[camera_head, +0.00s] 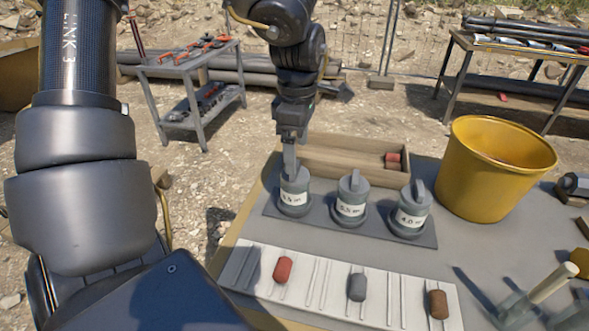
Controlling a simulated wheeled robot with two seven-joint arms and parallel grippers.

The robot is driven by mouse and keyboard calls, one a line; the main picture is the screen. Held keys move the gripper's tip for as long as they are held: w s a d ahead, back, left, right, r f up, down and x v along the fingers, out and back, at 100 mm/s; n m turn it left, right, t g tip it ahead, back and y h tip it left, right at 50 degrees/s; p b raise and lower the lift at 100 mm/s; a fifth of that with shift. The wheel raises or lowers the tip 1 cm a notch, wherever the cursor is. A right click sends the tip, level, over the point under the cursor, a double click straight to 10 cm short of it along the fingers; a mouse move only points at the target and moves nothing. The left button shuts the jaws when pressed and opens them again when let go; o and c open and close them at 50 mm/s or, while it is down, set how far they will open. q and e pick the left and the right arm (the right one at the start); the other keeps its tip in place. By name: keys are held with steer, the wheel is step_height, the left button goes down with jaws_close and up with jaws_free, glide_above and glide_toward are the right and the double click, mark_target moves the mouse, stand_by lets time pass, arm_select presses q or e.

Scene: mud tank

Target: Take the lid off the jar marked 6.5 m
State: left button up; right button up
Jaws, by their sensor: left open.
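Three grey-green jars with lids stand in a row on a dark tray (326,222). The left jar (296,204) has a white label that seems to read 6.5 m. Its lid (295,182) is on. My left gripper (290,168) points down right at the top of this lid, with its jaws open; it hides the lid's handle, and I cannot tell whether the fingers touch it. The middle jar (351,209) and the right jar (411,219), marked 4.0 m, have lids with upright handles. My right gripper is out of view.
A wooden box (345,160) stands close behind the jars, and a yellow bucket (490,170) to their right. In front lies a white grooved rack (325,290) with red, grey and brown plugs. A wooden-handled tool (553,284) lies at the lower right.

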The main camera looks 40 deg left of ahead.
arm_select(q)
steer(key=shift+w+a+f, duration=0.1)
steer(key=shift+a+f, duration=0.1)
steer(key=shift+f, duration=1.1)
steer(key=shift+w+a+f, duration=0.1)
steer(key=shift+a+f, duration=0.1)
steer(key=shift+f, duration=1.1)
steer(key=shift+s, duration=0.1)
steer(key=shift+d, duration=0.1)
steer(key=c, duration=1.1)
